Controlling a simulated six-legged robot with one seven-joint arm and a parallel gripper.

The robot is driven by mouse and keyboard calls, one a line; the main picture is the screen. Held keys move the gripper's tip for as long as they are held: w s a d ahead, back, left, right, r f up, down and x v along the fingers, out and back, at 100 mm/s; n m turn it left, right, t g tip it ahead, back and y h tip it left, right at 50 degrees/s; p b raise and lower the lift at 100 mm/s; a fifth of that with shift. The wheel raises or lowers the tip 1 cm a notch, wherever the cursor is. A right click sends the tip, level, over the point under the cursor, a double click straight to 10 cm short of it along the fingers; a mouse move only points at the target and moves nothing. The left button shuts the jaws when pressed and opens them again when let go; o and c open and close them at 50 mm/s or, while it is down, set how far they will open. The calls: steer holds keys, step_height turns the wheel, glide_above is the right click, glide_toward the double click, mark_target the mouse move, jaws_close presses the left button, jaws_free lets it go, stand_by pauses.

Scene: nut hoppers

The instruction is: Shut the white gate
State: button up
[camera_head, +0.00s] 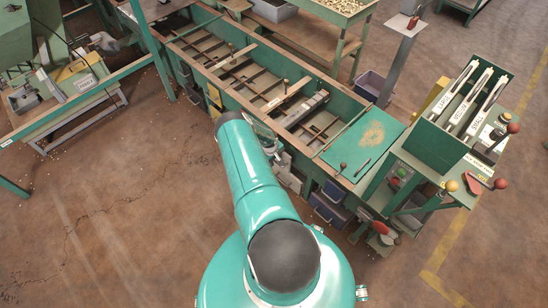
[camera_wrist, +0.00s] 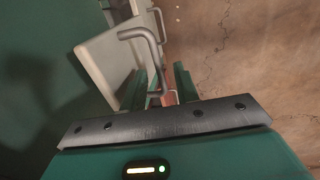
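In the wrist view a white gate panel (camera_wrist: 103,62) stands at the left, tilted in the picture, with a bent grey handle (camera_wrist: 140,34) on it. My gripper (camera_wrist: 160,84) has its two green fingers apart. The lower end of the handle shows near the gap between them; whether it touches a finger I cannot tell. In the head view my arm reaches to the near side of the long green hopper bench (camera_head: 335,172), and it hides my fingers and most of the panel there.
A second pale panel with a handle (camera_wrist: 158,20) lies beyond the first. A yellow gate (camera_head: 214,96) is farther left on the bench side. Dark bins (camera_head: 329,206) sit below the bench at right. A lever stand (camera_head: 440,155) is on the right. Brown floor at left is free.

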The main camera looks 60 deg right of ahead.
step_height(320, 180, up, 14)
steer(key=a, duration=0.2)
steer(key=shift+w+a+f, duration=0.25)
steer(key=shift+w+a, duration=0.05)
steer(key=shift+a, duration=0.05)
